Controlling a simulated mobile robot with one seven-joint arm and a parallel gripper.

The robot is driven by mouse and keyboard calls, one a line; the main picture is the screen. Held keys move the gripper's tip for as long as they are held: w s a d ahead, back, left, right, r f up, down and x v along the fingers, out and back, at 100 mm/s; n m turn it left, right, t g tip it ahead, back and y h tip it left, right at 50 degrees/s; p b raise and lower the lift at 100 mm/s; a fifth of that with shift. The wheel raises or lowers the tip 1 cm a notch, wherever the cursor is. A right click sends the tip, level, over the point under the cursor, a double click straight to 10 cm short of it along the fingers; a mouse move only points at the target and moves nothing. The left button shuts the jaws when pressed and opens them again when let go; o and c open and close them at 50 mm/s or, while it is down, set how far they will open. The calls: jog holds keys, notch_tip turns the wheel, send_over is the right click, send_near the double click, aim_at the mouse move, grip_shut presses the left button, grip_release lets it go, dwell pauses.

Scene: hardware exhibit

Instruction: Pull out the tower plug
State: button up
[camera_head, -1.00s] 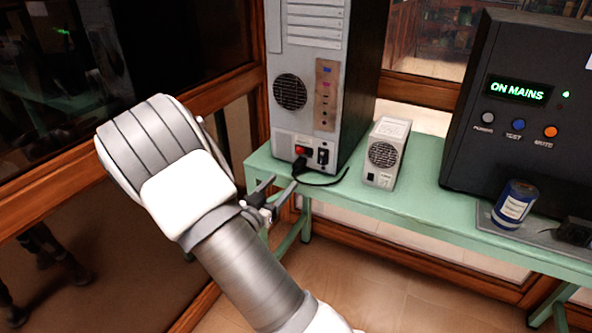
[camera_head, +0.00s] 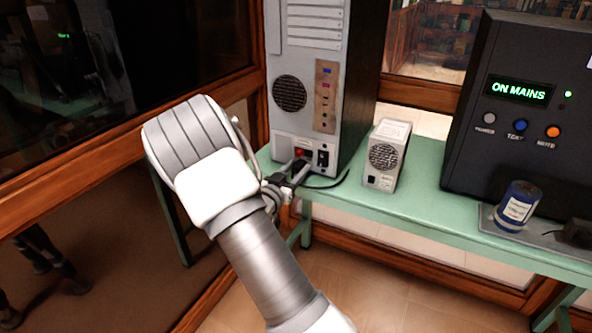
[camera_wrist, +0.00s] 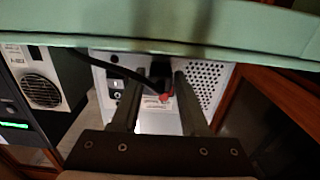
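The grey tower (camera_head: 285,122) stands on the green bench with its vented rear panel towards me. Its lower rear also shows, upside down, in the wrist view (camera_wrist: 208,85). The black tower plug (camera_wrist: 160,68) sits at this lower panel, beside a red part, with its black cable (camera_wrist: 118,66) leading away. In the head view my gripper hides most of the plug. My gripper (camera_head: 291,171) is at the tower's lower rear. In the wrist view its two fingers (camera_wrist: 157,82) are apart, one on each side of the plug, with gaps showing; contact is not visible.
The green bench (camera_head: 425,165) runs to the right. A small grey vented box (camera_head: 384,165) stands next to the tower. Further right are a dark cabinet (camera_head: 500,140) reading "ON MAINS" and a blue can (camera_head: 517,205). A wood-framed glass wall is on the left.

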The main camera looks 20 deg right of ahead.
grip_shut()
dwell(1.1)
